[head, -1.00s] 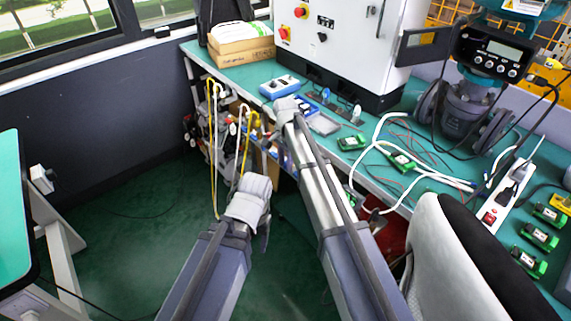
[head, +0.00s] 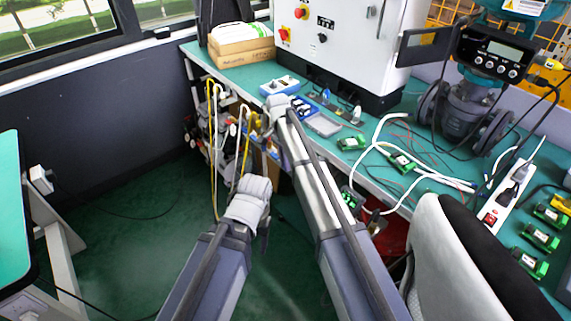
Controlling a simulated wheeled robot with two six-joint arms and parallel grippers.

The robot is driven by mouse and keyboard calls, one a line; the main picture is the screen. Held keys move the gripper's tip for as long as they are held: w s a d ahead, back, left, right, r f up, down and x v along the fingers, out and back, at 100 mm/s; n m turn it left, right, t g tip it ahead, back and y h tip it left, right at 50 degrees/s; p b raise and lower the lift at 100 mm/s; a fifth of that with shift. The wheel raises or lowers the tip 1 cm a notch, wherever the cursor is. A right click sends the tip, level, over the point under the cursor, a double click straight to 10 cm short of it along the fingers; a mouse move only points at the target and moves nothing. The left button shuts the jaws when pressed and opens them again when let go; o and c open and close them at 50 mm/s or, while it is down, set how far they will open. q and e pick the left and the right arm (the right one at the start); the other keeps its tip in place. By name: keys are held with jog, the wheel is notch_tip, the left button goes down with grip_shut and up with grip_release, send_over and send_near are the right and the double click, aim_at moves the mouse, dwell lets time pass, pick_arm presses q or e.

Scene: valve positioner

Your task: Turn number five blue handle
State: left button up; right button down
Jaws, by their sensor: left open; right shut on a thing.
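My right arm reaches forward over the teal workbench's (head: 232,82) front edge. Its gripper (head: 262,130) is by the valves and hoses (head: 218,125) below that edge. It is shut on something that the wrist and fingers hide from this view. I cannot make out the number five blue handle or any number marking. My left gripper (head: 264,232) is open, lower and nearer, in front of the bench and apart from it. Its fingers show only in part beside the pale wrist.
On the bench are a blue box (head: 279,86), a grey tray (head: 323,125), white cables (head: 380,135), a white control cabinet (head: 345,45) and a valve with a display (head: 470,110). A chair (head: 455,265) stands close at right.

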jog(key=shift+w+a+g+h+b, duration=0.1)
jog(key=shift+g+h+b, duration=0.4)
jog(key=shift+g+h, duration=0.45)
jog(key=shift+y, duration=0.25)
jog(key=c, duration=0.9)
grip_release()
jog(key=p+v, duration=0.7)
jog(key=shift+w+a+r, duration=0.15)
jog(key=shift+r, duration=0.15)
